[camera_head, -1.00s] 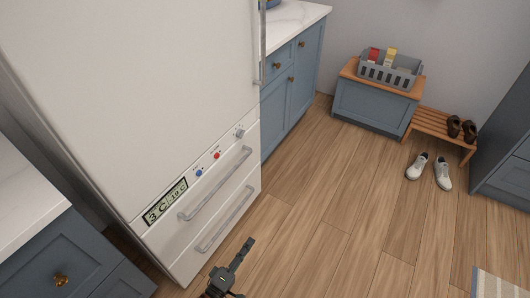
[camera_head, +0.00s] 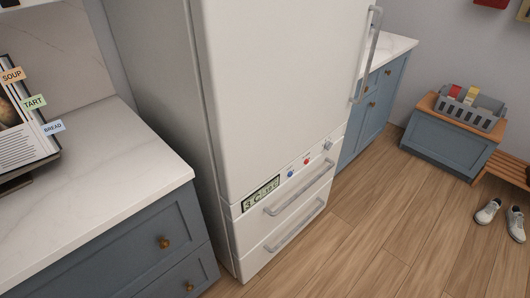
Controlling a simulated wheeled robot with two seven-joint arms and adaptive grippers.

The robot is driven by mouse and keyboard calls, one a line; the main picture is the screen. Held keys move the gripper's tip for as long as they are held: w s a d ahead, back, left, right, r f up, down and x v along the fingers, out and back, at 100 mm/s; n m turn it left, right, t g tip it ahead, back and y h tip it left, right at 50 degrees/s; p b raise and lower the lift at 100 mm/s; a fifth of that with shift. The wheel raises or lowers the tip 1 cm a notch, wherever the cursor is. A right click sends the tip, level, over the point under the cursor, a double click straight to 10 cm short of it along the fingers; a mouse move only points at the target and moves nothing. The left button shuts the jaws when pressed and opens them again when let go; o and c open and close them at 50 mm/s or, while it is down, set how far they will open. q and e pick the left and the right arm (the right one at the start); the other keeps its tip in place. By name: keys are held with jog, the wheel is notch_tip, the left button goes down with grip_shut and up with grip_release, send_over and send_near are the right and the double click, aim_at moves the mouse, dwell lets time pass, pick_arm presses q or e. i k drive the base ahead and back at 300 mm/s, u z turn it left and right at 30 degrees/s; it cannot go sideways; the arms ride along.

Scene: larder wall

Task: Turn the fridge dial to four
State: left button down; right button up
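The white fridge (camera_head: 280,80) stands in the middle of the head view. Low on its front is a control strip with a small display (camera_head: 261,194) whose large reading looks like 3 C. To the right of the display are a blue button (camera_head: 291,174), a red button (camera_head: 307,162) and a small grey dial (camera_head: 327,146). The dial's setting is too small to read. Neither of my grippers shows in the view now.
Two drawer handles (camera_head: 300,190) sit below the strip. A blue cabinet with a marble counter (camera_head: 110,190) and a recipe book (camera_head: 22,130) stands left. Another counter (camera_head: 395,47) adjoins the fridge's right side. A bench with a grey basket (camera_head: 468,112) and white shoes (camera_head: 488,211) are right. Wood floor is open in front.

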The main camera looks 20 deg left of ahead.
aim_at(329, 145)
jog(key=z, duration=0.65)
jog(key=i, duration=1.4)
jog(key=u, duration=0.7)
